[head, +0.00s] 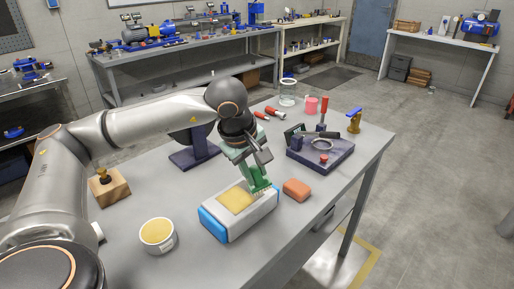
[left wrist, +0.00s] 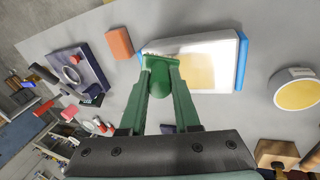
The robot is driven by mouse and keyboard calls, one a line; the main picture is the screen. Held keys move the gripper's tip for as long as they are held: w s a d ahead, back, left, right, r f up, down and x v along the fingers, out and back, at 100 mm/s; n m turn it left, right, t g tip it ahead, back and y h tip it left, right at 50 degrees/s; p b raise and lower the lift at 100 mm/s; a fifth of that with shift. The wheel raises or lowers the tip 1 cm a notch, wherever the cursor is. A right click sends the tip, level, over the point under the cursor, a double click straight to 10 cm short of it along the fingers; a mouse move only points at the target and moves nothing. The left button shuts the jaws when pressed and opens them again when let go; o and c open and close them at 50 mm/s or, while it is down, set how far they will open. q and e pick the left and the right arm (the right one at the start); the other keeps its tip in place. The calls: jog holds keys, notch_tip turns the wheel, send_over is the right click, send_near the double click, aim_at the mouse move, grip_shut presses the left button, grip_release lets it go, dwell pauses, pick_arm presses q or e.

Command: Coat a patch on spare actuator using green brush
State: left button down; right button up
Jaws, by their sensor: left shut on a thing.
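The spare actuator is a white block with a blue end (head: 228,227) on the grey table; it also shows in the left wrist view (left wrist: 243,62). A yellow patch (head: 236,199) covers part of its top. My left gripper (head: 257,172) is shut on the green brush (head: 259,184), above the actuator's right end. In the left wrist view the brush (left wrist: 159,77) sits between the fingertips, bristles over the actuator's white end beside the yellow area. I cannot tell whether the bristles touch. A white tub of yellow material (head: 157,236) stands to the left. My right gripper is not visible.
An orange-brown block (head: 296,189) lies just right of the actuator. A dark fixture plate (head: 320,154) with tools stands further right. A wooden block with a knob (head: 109,188) is at the left. The table front between tub and actuator is clear.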

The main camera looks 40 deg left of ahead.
pick_arm(q)
jog(key=shift+a+r, duration=0.2)
jog(key=shift+r, duration=0.3)
jog(key=shift+r+p, duration=0.35)
jog(key=shift+p, duration=0.15)
jog(key=shift+r+p, duration=0.55)
jog(key=shift+r, duration=0.25)
jog(key=shift+r+p, duration=0.3)
jog(key=shift+r, duration=0.05)
jog(key=shift+r+p, duration=0.6)
jog(key=shift+r, duration=0.35)
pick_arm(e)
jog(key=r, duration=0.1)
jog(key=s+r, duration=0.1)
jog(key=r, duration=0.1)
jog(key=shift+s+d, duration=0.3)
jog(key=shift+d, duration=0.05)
pick_arm(q)
jog(key=shift+s+f, duration=0.1)
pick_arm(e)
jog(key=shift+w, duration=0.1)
